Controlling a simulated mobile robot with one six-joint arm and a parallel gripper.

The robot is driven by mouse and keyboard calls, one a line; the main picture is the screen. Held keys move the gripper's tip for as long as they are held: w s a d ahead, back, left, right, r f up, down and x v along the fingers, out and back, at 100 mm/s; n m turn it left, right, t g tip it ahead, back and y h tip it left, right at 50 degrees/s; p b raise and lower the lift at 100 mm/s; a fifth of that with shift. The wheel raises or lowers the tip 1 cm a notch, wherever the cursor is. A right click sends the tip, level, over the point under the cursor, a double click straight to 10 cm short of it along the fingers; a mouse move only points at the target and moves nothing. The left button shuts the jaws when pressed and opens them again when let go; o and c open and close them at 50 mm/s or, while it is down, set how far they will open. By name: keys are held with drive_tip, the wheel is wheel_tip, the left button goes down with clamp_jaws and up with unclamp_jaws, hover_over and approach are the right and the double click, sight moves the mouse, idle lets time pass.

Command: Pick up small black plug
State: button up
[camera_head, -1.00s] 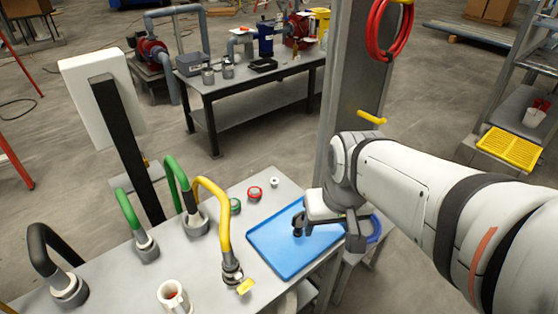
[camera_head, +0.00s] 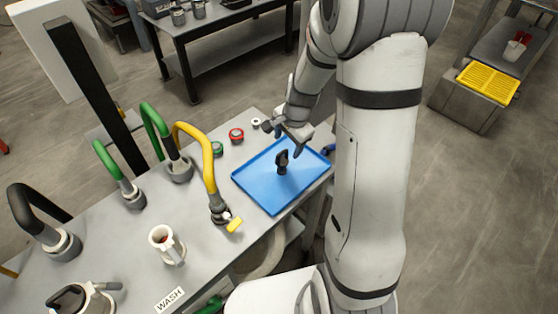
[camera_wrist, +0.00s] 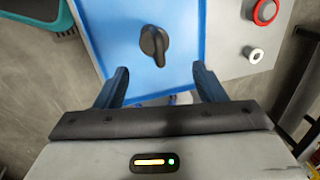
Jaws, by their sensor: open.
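The small black plug (camera_head: 282,160) lies or stands in the blue tray (camera_head: 268,203), near its middle. In the wrist view the plug (camera_wrist: 155,43) shows from above, with a round base and a raised grip, ahead of and between the fingertip lines. My gripper (camera_head: 283,138) is above the tray's far side, apart from the plug. Its two dark fingers are spread, with nothing between them in the wrist view (camera_wrist: 160,73). The exact height over the tray is hard to tell.
Red (camera_head: 236,135) and green (camera_head: 217,149) buttons and a small white-topped one (camera_head: 256,123) sit beyond the tray. The yellow hose (camera_head: 209,165) stands to its left. A white mug (camera_head: 165,245) stands at the front. The rest of the tray is bare.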

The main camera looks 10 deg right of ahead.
sight(282, 160)
drive_tip(key=shift+w+a+f, duration=0.15)
drive_tip(key=shift+f, duration=0.55)
drive_tip(key=f, duration=0.5)
drive_tip(key=shift+a+f, duration=0.2)
drive_tip(key=shift+a, duration=0.2)
drive_tip(key=shift+c, duration=0.4)
drive_tip(key=c, duration=0.9)
